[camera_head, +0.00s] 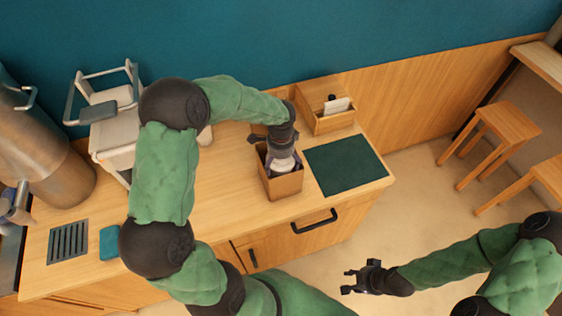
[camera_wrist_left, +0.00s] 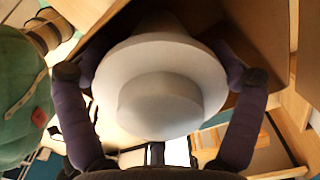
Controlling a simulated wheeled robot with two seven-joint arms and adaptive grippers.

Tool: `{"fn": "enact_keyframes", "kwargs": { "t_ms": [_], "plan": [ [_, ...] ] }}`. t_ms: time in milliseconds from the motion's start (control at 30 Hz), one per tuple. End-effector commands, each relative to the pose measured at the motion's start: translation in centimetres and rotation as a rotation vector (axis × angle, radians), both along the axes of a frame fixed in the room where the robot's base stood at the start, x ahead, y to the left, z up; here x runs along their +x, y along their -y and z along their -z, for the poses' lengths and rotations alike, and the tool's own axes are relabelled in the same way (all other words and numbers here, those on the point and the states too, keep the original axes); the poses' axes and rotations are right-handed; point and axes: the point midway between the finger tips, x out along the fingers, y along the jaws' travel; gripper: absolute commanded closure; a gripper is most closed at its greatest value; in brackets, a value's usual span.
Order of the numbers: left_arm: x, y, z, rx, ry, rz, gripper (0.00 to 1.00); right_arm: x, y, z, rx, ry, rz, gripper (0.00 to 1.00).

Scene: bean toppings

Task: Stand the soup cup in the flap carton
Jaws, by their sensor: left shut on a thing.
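The soup cup (camera_wrist_left: 160,85) is white with a wide round lid or rim, and it fills the middle of the left wrist view. It also shows in the head view (camera_head: 283,163), inside the mouth of the brown flap carton (camera_head: 284,187). My left gripper (camera_head: 279,150) is above the carton and shut on the cup, with a finger on each side of it. The carton's brown wall shows behind the cup in the left wrist view (camera_wrist_left: 262,30). Whether the cup touches the carton floor is hidden. My right gripper (camera_head: 360,278) is open and empty, away from the counter at the lower right.
A dark green mat (camera_head: 345,164) lies right of the carton. A wooden box (camera_head: 327,120) with a white card stands behind. A white machine (camera_head: 112,135), a vent grille (camera_head: 68,242) and a blue cloth (camera_head: 110,242) are at left. Stools (camera_head: 508,125) stand at right.

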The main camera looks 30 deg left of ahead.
Motion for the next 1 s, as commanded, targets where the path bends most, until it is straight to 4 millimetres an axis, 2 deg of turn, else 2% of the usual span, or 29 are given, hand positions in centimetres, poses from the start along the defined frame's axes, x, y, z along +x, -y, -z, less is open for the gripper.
{"fn": "enact_keyframes", "kwargs": {
  "t_ms": [200,233,633,1000],
  "plan": [
    [0.1,0.0,-0.1,0.001,0.002,-0.001,0.26,0.0,0.0,0.0,0.0,0.0,0.0,0.6],
    [0.1,0.0,-0.1,0.001,0.002,-0.001,0.0,0.0,0.0,0.0,0.0,0.0,0.0,0.6],
    [0.0,0.0,-0.2,0.0,-0.001,0.0,0.0,0.0,0.0,-0.2,0.0,0.0,0.0,0.6],
    [0.0,0.0,-3.2,0.001,0.001,0.0,0.0,0.0,0.0,-2.4,0.0,0.0,0.0,0.6]
  ]
}}
